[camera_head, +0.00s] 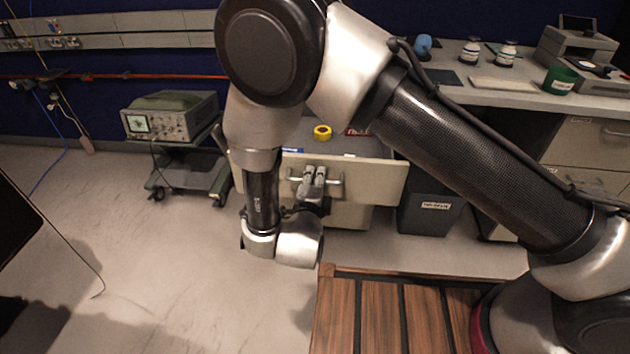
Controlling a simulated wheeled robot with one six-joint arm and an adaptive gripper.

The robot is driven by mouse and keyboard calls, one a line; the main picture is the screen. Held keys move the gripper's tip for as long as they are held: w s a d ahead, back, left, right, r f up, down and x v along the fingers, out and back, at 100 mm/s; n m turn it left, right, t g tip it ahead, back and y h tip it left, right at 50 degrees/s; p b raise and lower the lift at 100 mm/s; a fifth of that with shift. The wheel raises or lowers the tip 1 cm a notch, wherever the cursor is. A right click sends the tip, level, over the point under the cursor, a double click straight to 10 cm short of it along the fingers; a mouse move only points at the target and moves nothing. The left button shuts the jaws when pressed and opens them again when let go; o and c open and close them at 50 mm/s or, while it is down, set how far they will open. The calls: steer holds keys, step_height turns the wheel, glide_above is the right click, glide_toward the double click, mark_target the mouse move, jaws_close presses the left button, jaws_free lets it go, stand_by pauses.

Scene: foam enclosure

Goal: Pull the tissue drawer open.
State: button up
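The beige drawer (381,178) stands pulled out from its cabinet (347,216), with its front ahead of the lower body and its dark inside visible from above. A metal bar handle (335,182) runs across the drawer front. My gripper (315,172) is at the middle of this handle, its two fingers close together and overlapping the bar in the picture. Whether the fingers clamp the bar or only hook it, I cannot tell.
A yellow tape roll (322,131) lies inside the drawer. A cart (190,178) with an oscilloscope (170,118) stands at left. A dark bin (430,207) stands right of the drawer, below a bench (500,94) with bottles and a printer. The floor at front left is clear.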

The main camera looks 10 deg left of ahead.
steer(key=v, duration=1.2)
stand_by(0.3)
